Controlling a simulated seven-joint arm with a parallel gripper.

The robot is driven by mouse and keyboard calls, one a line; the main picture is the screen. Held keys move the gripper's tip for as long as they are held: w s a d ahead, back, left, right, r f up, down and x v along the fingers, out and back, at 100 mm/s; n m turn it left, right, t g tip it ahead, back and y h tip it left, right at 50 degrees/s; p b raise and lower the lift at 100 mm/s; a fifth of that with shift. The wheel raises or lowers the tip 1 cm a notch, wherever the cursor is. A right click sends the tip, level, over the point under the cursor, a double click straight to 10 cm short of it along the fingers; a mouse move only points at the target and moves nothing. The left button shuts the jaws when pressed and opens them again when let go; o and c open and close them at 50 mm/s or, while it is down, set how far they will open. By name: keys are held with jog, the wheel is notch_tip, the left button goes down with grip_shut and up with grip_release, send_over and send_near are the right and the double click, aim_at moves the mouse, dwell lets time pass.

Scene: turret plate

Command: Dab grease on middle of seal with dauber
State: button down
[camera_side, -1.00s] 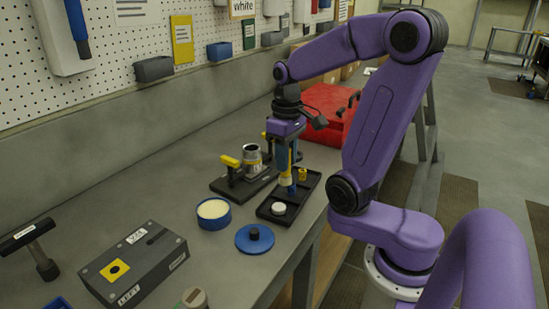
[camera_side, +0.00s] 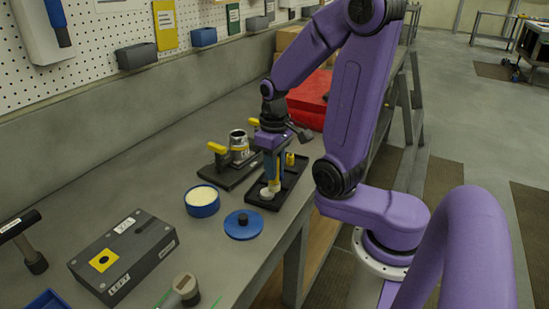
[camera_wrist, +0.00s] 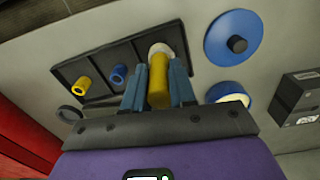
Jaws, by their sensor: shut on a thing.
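My gripper (camera_side: 273,178) is shut on a yellow cylindrical handle, likely the dauber (camera_wrist: 158,82), between its blue fingers. It points down over the front compartment of the black tray (camera_side: 292,184). A white round piece (camera_side: 266,193) shows at the dauber's lower end, also in the wrist view (camera_wrist: 160,49). I cannot tell whether it is the dauber's tip or a separate piece under it. The open blue tin (camera_side: 202,202) of cream-coloured grease stands left of the tray. A metal cup (camera_side: 238,141) sits in the dark fixture with yellow handles; no seal is clearly visible.
A blue peg (camera_wrist: 118,75) and a yellow peg (camera_wrist: 84,83) stand in the other tray compartments. A blue lid with a black knob (camera_side: 243,225) lies in front of the tray. A grey box (camera_side: 125,255) is front left, and a red case (camera_side: 306,103) stands behind.

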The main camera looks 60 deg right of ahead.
jog(key=shift+a+f, duration=0.1)
jog(key=shift+f, duration=0.5)
jog(key=shift+w, duration=0.35)
jog(key=shift+w+a+f, duration=0.1)
jog(key=shift+w, duration=1.55)
jog(key=shift+s, duration=1.85)
jog(key=shift+s+d+r, duration=0.1)
jog(key=shift+d+r, duration=0.05)
jog(key=shift+r, duration=0.45)
jog(key=shift+s+d+r, duration=0.1)
jog(key=shift+r, duration=3.4)
